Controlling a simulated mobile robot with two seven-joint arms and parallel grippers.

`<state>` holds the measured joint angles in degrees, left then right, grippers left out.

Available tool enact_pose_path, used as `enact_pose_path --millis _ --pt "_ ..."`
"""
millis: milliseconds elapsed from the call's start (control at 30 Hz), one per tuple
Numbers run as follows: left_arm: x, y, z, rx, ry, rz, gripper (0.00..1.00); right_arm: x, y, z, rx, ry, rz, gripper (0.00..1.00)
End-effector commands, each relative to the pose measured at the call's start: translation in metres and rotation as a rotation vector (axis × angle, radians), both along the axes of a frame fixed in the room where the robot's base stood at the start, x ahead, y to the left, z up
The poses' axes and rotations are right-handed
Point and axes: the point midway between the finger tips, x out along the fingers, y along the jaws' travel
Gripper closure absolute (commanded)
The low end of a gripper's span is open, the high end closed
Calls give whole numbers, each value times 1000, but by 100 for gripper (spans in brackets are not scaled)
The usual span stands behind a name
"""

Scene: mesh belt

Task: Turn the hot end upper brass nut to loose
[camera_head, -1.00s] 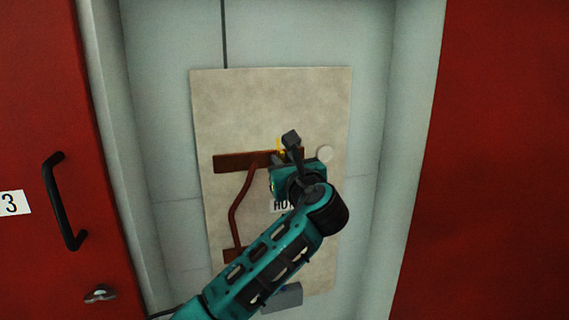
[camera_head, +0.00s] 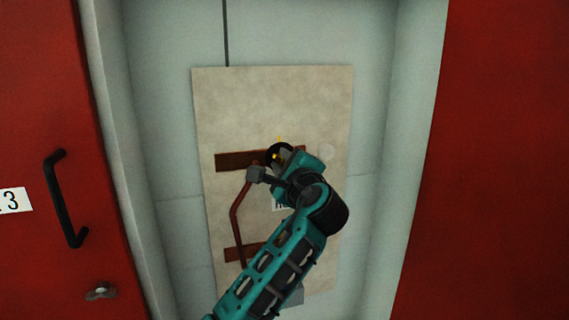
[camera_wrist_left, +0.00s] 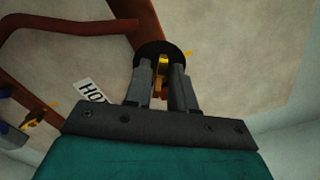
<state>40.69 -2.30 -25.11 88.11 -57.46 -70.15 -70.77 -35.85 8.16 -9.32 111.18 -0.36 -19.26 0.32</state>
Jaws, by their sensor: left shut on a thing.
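The upper brass nut (camera_wrist_left: 162,66) shows as a yellow piece between the two grey fingers of my left gripper (camera_wrist_left: 161,84) in the left wrist view. In the head view, the nut (camera_head: 277,156) is a small yellow spot in front of a black disc (camera_head: 283,149) at the right part of the upper copper bar (camera_head: 235,161). My left gripper (camera_head: 275,160) is shut on the nut there; its fingers hide much of it. The HOT label (camera_wrist_left: 92,92) is lower left of the fingers in the wrist view and mostly covered in the head view. My right gripper is not in view.
A bent copper pipe (camera_head: 236,214) links the upper bar to a lower bar (camera_head: 233,252). A second brass piece (camera_wrist_left: 34,118) sits on the lower bar. Red doors flank the pale recess.

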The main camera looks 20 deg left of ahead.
Motion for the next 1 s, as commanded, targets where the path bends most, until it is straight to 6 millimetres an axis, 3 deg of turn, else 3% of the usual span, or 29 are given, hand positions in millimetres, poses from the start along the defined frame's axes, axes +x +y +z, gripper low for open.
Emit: enact_pose_path --millis 1000 --pt "0 0 -9 -766 -513 1 100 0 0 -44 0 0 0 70"
